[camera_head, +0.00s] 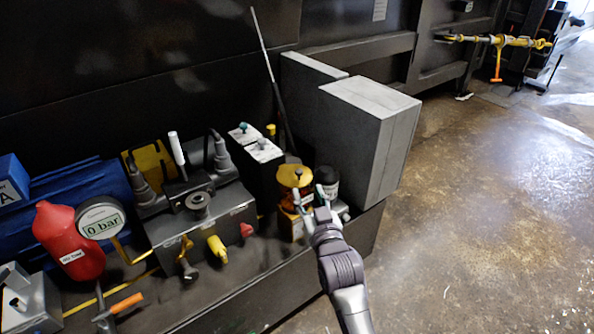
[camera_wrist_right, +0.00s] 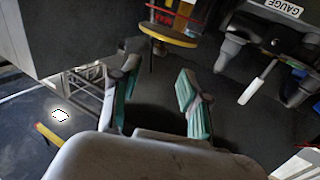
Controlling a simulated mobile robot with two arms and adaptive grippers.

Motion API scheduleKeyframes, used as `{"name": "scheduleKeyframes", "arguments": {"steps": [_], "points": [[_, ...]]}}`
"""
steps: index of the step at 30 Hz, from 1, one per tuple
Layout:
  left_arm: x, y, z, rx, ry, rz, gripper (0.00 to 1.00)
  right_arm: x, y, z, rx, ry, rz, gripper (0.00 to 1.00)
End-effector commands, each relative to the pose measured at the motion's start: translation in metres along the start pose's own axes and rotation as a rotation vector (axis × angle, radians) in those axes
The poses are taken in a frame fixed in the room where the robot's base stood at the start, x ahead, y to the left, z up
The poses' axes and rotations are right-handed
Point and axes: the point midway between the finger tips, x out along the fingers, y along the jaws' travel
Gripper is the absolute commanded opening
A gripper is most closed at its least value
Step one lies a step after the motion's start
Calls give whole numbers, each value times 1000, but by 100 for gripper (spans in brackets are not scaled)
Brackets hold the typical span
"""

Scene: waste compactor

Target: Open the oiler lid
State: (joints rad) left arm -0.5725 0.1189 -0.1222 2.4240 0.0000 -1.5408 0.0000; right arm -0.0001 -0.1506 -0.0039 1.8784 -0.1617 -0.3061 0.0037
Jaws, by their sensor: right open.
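The oiler (camera_head: 291,219) is an amber container with a round yellow lid (camera_head: 293,176) on top. It stands near the right end of the dark bench. The lid also shows in the right wrist view as a yellow disc (camera_wrist_right: 168,37), beyond my fingertips. The lid sits flat on the oiler. My right gripper (camera_head: 308,195) is open and empty, just in front of and to the right of the oiler. Its two green-padded fingers (camera_wrist_right: 158,72) are apart, with the lid beyond the gap. The fingers partly hide the oiler's body. My left gripper is out of view.
A black jar (camera_head: 327,182) stands close to the right of the oiler. A large grey box (camera_head: 372,130) rises behind it. A valve block (camera_head: 200,220), pressure gauge (camera_head: 100,217) and red bottle (camera_head: 68,240) stand to the left. The floor on the right is clear.

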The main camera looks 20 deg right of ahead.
Motion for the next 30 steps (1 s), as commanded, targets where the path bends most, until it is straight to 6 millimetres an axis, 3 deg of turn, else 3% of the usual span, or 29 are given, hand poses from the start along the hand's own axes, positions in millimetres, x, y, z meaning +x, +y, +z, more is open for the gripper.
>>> {"name": "scheduleKeyframes", "arguments": {"steps": [2, 6, 13, 26, 30], "points": [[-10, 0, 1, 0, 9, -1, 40, 19, 0, 0, 0, 4, 0, 45], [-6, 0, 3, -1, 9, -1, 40, 49, 0, 1, 0, 3, -1, 45], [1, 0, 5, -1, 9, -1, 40, 84, 0, 0, 0, 2, -1, 45], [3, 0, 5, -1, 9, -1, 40, 96, 0, -1, 0, 1, -1, 45], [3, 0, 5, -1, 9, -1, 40, 96, 0, -1, 0, 1, -1, 27]]}}
